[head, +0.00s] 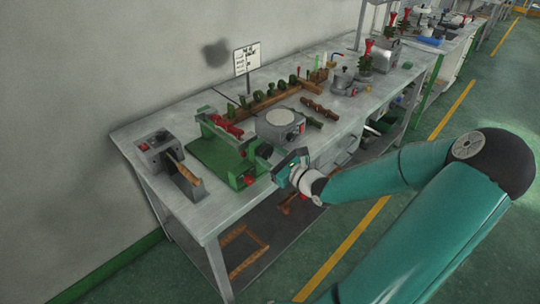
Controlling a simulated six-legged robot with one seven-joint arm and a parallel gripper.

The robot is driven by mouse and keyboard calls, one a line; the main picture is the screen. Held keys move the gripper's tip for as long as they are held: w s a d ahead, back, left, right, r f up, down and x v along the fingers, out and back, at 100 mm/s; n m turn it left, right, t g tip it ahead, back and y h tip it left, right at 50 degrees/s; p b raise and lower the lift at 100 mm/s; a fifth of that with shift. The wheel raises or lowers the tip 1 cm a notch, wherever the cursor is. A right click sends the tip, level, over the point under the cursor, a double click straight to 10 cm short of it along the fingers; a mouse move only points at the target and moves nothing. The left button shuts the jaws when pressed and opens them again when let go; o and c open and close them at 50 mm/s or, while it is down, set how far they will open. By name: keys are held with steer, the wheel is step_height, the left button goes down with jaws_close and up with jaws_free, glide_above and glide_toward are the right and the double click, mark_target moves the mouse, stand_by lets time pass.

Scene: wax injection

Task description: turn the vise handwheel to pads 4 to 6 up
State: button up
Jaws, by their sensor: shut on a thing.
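The green vise (214,157) stands near the left end of the grey bench. Red pads (226,126) show along its top bar; their numbers are too small to read. A dark round handwheel (264,151) is at the vise's right end. My gripper (277,168) reaches in from the right, at the bench's front edge, and is shut at the handwheel. Its fingertips are small here, and the exact grip point on the wheel is partly hidden.
A grey device with a wooden handle (187,181) stands left of the vise. A round pot (280,124) sits close behind the handwheel. A wooden rack (268,100) with green pieces and a sign (247,58) are farther back. The floor in front is clear.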

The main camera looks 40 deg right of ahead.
steer(key=o, duration=1)
steer(key=shift+s, duration=0.15)
